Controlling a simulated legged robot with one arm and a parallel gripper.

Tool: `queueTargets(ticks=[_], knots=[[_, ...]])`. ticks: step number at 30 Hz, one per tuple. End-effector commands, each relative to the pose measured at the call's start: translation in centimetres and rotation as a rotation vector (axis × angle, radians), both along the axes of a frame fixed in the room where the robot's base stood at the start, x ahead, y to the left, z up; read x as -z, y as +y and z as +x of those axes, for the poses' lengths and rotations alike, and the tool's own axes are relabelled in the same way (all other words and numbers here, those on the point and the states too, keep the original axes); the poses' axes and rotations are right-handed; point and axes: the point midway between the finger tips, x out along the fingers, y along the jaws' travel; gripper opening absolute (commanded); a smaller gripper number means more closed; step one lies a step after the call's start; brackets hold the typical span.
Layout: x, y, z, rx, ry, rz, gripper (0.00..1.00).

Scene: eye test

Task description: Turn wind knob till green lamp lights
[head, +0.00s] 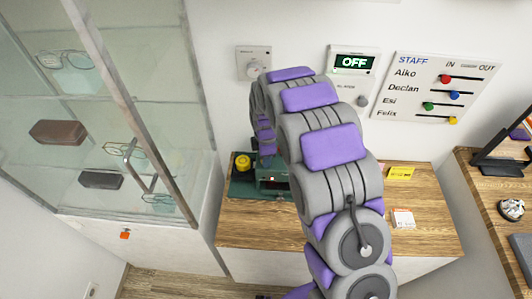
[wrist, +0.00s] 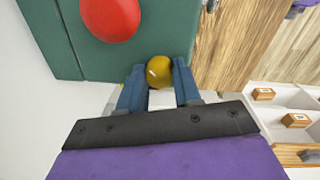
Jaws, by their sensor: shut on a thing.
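In the wrist view, my gripper (wrist: 160,84) has its two blue fingers shut on a round gold-yellow knob (wrist: 160,70) with a small pale mark. The knob is at the edge of a green surface (wrist: 160,30). A large red dome (wrist: 110,17) sits on that surface, up and left of the knob. In the head view, a green device (head: 272,181) stands on the wooden top, and my arm covers part of it. My gripper is mostly hidden there behind my arm. I see no lit green lamp on the device.
A glass cabinet (head: 110,115) stands at the left. A dial plate (head: 254,64), an OFF sign (head: 354,62) and a staff board (head: 435,88) are on the wall. The wooden counter (head: 245,222) is bare in front.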

Motion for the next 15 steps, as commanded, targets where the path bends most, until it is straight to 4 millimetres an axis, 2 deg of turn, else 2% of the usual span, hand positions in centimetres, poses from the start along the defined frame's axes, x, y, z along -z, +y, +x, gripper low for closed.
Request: queueTargets(ticks=[15], knots=[[-0.11, 0.15, 0.14, 0.487, -0.002, -0.001, 0.03]])
